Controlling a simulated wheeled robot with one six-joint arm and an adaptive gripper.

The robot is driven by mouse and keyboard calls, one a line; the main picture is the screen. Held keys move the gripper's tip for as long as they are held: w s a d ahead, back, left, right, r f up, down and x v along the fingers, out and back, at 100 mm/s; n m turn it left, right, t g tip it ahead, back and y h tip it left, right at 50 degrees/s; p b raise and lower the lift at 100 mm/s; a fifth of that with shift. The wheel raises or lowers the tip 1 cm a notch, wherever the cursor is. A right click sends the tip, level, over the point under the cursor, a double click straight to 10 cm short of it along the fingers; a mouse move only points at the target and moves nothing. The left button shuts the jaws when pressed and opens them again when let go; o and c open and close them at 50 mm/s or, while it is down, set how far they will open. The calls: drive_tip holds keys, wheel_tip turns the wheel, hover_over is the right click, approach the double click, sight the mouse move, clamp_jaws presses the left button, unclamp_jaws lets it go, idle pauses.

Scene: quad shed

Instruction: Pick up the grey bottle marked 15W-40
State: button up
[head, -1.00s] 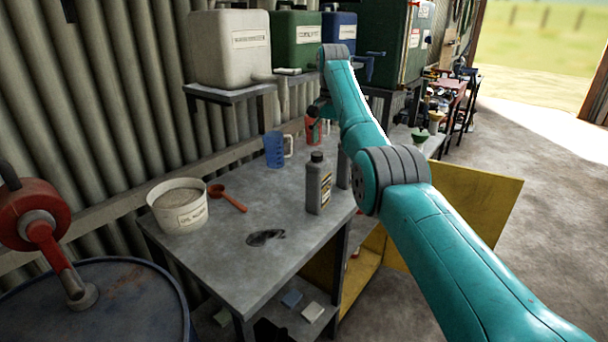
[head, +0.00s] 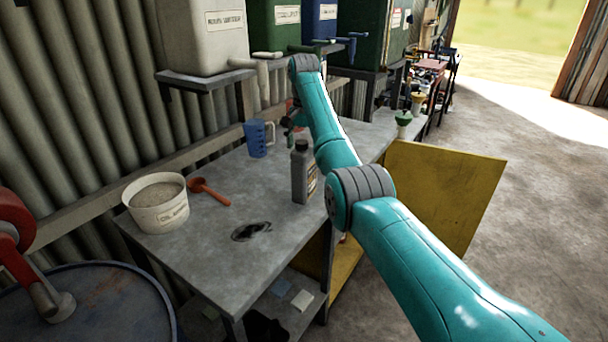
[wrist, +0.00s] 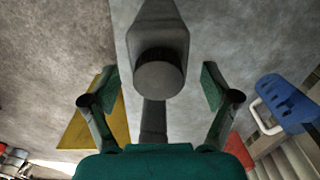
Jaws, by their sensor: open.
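The grey bottle (head: 299,178) stands upright on the metal bench (head: 215,245), with a dark cap and a label too small to read. In the wrist view the bottle (wrist: 158,28) shows cap-on, its dark round cap between the spread fingers and slightly toward the top of the picture. My gripper (wrist: 158,88) is open, one finger on each side of the cap, with gaps on both sides and nothing held. In the head view my gripper is small and partly hidden, just behind the bottle's top.
A blue jug (head: 258,138) stands behind the bottle; it also shows in the wrist view (wrist: 284,103). A white tub (head: 157,215), an orange scoop (head: 209,192) and a dark stain lie left. A yellow door (head: 445,195) hangs open at right. The bench front is clear.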

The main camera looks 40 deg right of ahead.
drive_tip(key=shift+f, duration=1.65)
drive_tip(key=shift+r, duration=0.1)
clamp_jaws()
